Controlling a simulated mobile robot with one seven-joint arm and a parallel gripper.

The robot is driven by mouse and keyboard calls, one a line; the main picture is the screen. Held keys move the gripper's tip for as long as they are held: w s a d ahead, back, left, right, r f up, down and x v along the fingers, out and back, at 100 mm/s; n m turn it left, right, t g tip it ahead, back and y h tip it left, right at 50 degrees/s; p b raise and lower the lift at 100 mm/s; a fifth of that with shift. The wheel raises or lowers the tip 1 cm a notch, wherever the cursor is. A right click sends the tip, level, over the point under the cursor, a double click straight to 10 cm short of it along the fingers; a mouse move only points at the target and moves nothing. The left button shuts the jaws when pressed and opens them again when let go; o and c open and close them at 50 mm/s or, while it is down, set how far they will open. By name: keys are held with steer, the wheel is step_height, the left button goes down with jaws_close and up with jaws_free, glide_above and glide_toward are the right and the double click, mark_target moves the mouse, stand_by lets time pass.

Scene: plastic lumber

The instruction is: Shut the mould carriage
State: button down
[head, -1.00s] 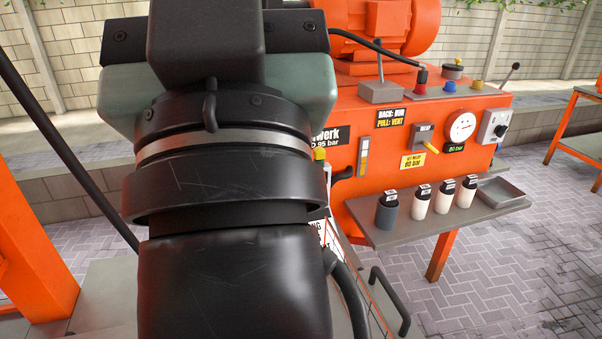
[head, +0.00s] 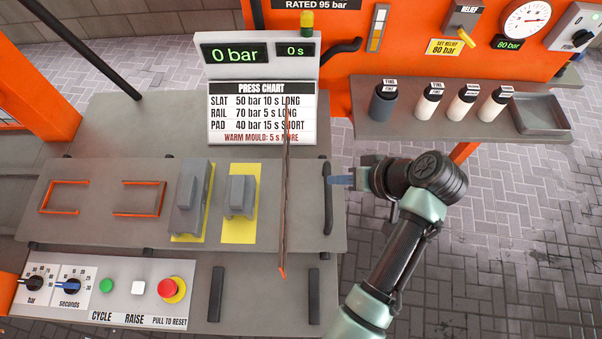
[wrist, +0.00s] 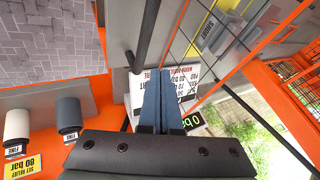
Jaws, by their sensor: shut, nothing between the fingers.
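The mould carriage (head: 100,225) is a grey plate in the head view, carrying two grey mould blocks on yellow patches and two orange outlines. A black bar handle (head: 328,215) stands at its right end; a black bar that looks like it also shows in the wrist view (wrist: 148,35). My gripper (head: 334,180) is shut and empty, its blue fingers pointing left at the handle's right side. I cannot tell whether they touch it. In the wrist view the fingers (wrist: 172,78) lie together just below the bar.
A thin mesh guard (head: 285,190), nearly edge-on, stands left of the handle. Dials and buttons line the front panel (head: 135,290). A press chart (head: 262,113) stands behind. A grey shelf (head: 400,120) with several cups and a tray (head: 540,113) is at the back right.

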steer(key=x, duration=0.7)
steer(key=shift+a+f, duration=0.1)
steer(key=shift+a, duration=0.15)
steer(key=shift+w+a+f+p, duration=0.1)
steer(key=shift+a+p, duration=0.5)
steer(key=shift+a, duration=0.4)
steer(key=shift+w+a+f+p, duration=0.1)
steer(key=shift+a+p, duration=0.45)
steer(key=shift+a, duration=0.5)
